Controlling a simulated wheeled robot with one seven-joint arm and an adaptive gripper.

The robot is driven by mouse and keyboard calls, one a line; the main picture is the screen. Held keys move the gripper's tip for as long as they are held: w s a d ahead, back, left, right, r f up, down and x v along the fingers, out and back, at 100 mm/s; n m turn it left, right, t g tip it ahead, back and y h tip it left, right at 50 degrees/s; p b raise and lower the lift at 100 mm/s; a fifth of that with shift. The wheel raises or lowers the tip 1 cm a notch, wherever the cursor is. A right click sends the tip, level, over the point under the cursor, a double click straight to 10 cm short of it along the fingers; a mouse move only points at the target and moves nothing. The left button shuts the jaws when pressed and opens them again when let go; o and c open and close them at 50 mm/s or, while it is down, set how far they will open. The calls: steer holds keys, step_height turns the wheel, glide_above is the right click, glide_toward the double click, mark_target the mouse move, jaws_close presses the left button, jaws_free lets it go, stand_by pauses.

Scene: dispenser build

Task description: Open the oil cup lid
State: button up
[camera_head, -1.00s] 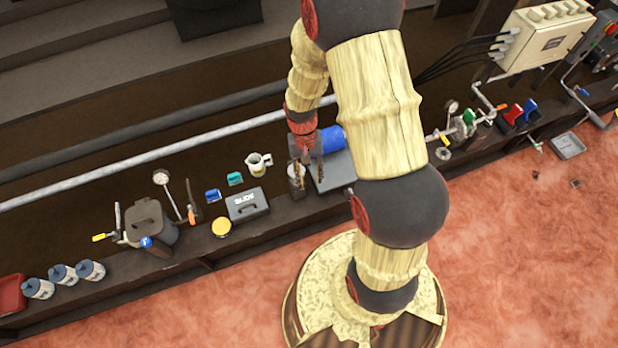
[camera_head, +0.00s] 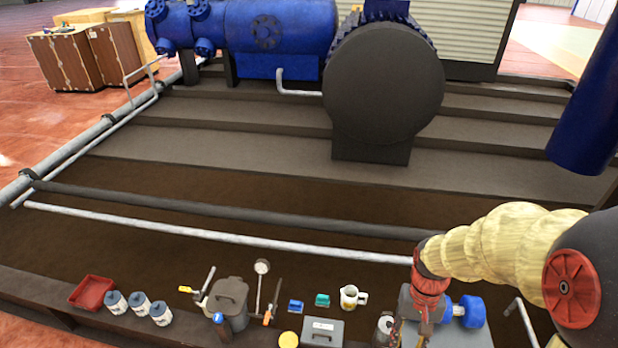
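A dark grey pot with a handled lid (camera_head: 231,293) stands on the ledge at the lower left of centre, among pipes and a gauge. Its lid is down; it looks like the oil cup, though no label shows. My gripper (camera_head: 424,335) points down at the bottom right, below a red wrist, well to the right of the pot. Its fingertips are at the picture's edge and partly hidden, so I cannot tell whether it is open or holds anything. A metal canister (camera_head: 384,328) is just left of it.
A grey box (camera_head: 322,333), a yellow-lidded tin (camera_head: 288,340), a jug (camera_head: 350,297), and blue (camera_head: 296,306) and teal (camera_head: 322,299) items lie between pot and gripper. White jars (camera_head: 139,303) and a red tray (camera_head: 92,292) are left. Pipes (camera_head: 225,231) run behind.

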steer(key=s+a+r+t, duration=0.1)
steer(key=r+t, duration=0.1)
steer(key=r, duration=0.5)
steer(key=s+a+r+n+t, duration=0.1)
steer(key=s+a+r+t, duration=0.1)
steer(key=r, duration=0.6)
steer(key=s+a+r+n+t, duration=0.1)
steer(key=s+r+t, duration=0.1)
steer(key=r, duration=0.6)
steer(key=shift+a+r+t, duration=0.15)
steer(key=shift+a+t, duration=0.2)
steer(key=shift+t, duration=0.55)
steer(key=shift+s+r+n, duration=0.15)
steer(key=shift+r+n, duration=0.1)
steer(key=shift+n, duration=0.05)
steer(key=shift+c, duration=0.4)
steer(key=shift+a, duration=0.15)
steer(key=c, duration=0.4)
